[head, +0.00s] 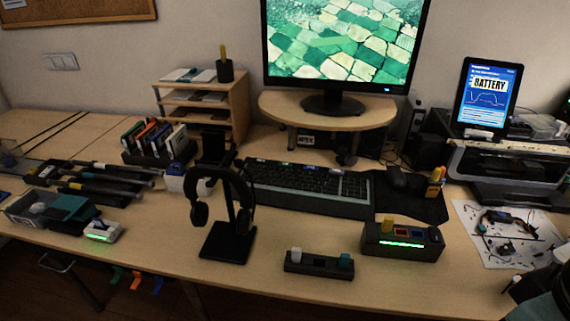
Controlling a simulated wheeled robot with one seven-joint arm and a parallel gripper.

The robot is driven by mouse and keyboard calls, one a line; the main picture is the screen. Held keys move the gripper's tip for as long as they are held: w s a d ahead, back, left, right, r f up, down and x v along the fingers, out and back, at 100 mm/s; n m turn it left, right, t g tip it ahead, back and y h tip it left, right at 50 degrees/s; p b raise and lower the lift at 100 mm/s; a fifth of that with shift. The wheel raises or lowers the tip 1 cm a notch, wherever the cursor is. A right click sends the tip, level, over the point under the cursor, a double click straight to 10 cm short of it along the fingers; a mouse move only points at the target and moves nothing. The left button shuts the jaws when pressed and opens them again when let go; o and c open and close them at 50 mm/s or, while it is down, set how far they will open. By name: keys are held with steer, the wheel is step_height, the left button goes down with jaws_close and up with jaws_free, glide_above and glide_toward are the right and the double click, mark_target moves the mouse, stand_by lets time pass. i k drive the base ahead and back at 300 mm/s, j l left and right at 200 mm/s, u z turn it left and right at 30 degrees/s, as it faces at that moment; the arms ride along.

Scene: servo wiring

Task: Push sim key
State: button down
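No label in the head view marks a sim key, so I cannot tell for sure which key it is. My gripper is not clearly visible. A dark shape at the lower right edge is cut off, and I cannot tell what it is.
A headphone stand (227,243) stands left of the low box. A keyboard (308,187) lies behind it. A white sheet (505,235) with small parts and wires lies at the right.

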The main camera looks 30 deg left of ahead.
mark_target(283, 164)
steer(key=u, duration=0.4)
steer(key=i+j+u, duration=0.1)
steer(key=j+u, duration=0.2)
steer(key=i+j+u, duration=0.15)
steer(key=j+u, duration=0.15)
steer(key=i+j+u, duration=0.2)
steer(key=u, duration=0.15)
steer(key=i+j+u, duration=0.15)
steer(key=i+j, duration=0.7)
